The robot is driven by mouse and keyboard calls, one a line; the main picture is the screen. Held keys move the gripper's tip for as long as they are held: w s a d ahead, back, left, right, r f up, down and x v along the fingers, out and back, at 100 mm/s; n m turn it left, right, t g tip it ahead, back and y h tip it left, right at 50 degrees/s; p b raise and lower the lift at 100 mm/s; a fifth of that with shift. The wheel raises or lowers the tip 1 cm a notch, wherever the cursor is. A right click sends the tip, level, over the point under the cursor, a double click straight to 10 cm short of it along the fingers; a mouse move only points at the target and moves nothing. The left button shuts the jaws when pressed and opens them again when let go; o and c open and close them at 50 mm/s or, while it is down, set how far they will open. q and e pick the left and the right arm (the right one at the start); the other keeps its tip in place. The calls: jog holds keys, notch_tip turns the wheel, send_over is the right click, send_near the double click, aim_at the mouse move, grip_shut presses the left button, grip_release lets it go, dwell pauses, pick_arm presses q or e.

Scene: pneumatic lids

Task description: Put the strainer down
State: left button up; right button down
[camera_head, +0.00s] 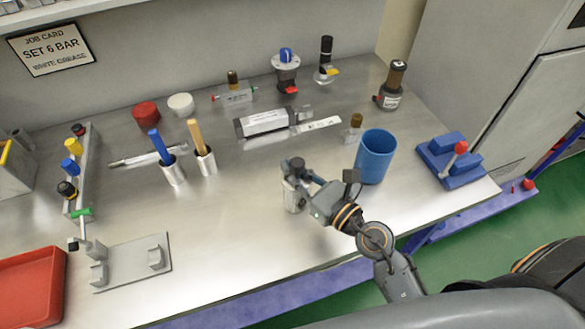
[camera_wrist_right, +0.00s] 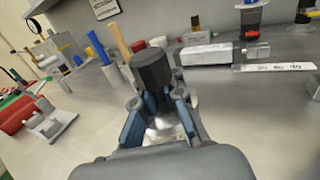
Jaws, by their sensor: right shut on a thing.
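The strainer (camera_head: 291,198) is a short silvery cylinder with a dark top, roughly upright at the middle front of the metal bench. My right gripper (camera_head: 300,184) is shut on it from the right. In the right wrist view the strainer's dark faceted top (camera_wrist_right: 152,70) stands between the blue-padded fingers of the right gripper (camera_wrist_right: 158,103), and its shiny lower part shows below. The fingers hide much of its body. I cannot tell whether its base touches the bench. My left gripper is not in view.
A blue cup (camera_head: 375,157) stands right of the gripper. Behind are a grey block (camera_head: 262,122) and two holders with a blue handle (camera_head: 160,147) and a tan handle (camera_head: 196,137). A grey fixture (camera_head: 132,264) sits left. The bench between fixture and strainer is clear.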

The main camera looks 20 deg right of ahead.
jog(key=shift+f, duration=0.2)
jog(key=c, duration=1.4)
grip_release()
jog(key=shift+c, duration=0.2)
jog(key=shift+r, duration=0.1)
jog(key=shift+r, duration=0.2)
jog(key=b+v, duration=0.6)
jog(key=v, duration=0.6)
